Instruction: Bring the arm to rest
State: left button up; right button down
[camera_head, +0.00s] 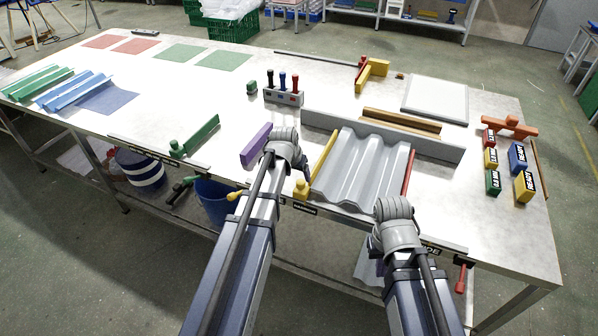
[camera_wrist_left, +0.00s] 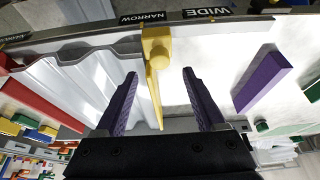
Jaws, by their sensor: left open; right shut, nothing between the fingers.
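My left arm reaches in from the lower left in the head view, its wrist (camera_head: 285,150) over the front of the bench beside the grey corrugated sheet (camera_head: 362,172). My left gripper (camera_wrist_left: 160,73) is open in the left wrist view, its purple fingers apart with nothing held. The yellow bar (camera_wrist_left: 155,55) shows between them in that view; in the head view the yellow bar (camera_head: 322,160) lies along the sheet's left edge. My right arm's wrist (camera_head: 395,215) is at the front edge, right of the sheet. Its gripper (camera_head: 381,268) is mostly hidden, shut and empty.
A red bar (camera_head: 408,172) lies along the sheet's right side. A purple bar (camera_head: 257,142) and a green bar (camera_head: 200,136) lie left of my left wrist. Labelled blocks (camera_head: 524,186) stand at the right. Behind, a rack (camera_head: 284,97) holds several tools. The bench's middle left is clear.

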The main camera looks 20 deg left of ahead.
pick_arm(q)
jog(key=shift+p+v, duration=0.65)
jog(key=shift+v, duration=0.55)
pick_arm(e)
notch_tip(320, 180, up, 2)
jog(key=shift+r, duration=0.15)
pick_arm(q)
jog(key=s+d+m+g+y, duration=0.1)
jog(key=s+d+g, duration=0.1)
jog(key=s+d, duration=0.7)
jog(key=s+d+f+m+g, duration=0.1)
jog(key=s+d+g, duration=0.2)
jog(key=s+d, duration=0.6)
jog(key=s, duration=0.5)
jog(key=shift+d+f+m+y, duration=0.25)
jog(key=shift+f+m+y, duration=0.05)
jog(key=shift+m+y, duration=0.1)
jog(key=shift+c, duration=0.4)
